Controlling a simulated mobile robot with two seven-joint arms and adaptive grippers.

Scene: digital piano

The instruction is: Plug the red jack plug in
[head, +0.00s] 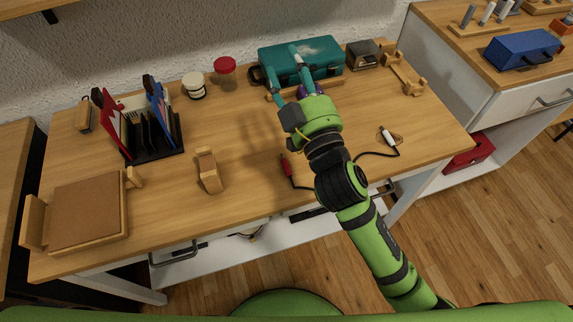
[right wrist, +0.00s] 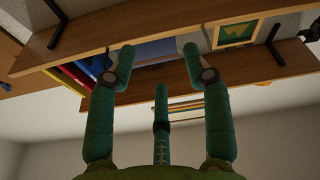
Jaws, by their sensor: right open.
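The red jack plug (head: 286,166) lies on the wooden table at its front middle, with a dark cable running right toward my right arm. The cable's far part is hidden behind the arm. A white jack plug (head: 389,138) on a black cable lies to the right of the arm. My right gripper (head: 284,64) is open and empty. It is above the back of the table, in front of the teal case, well beyond the red plug. Its spread fingers also show in the right wrist view (right wrist: 158,66). My left gripper is not in view. No socket can be made out.
The teal case (head: 328,51), a grey box (head: 362,54) and two jars (head: 225,72) stand at the back. A black rack (head: 155,138), a wooden stand (head: 209,172) and a brown board (head: 90,213) are left. The table's middle is clear. The wrist view shows shelves (right wrist: 215,75).

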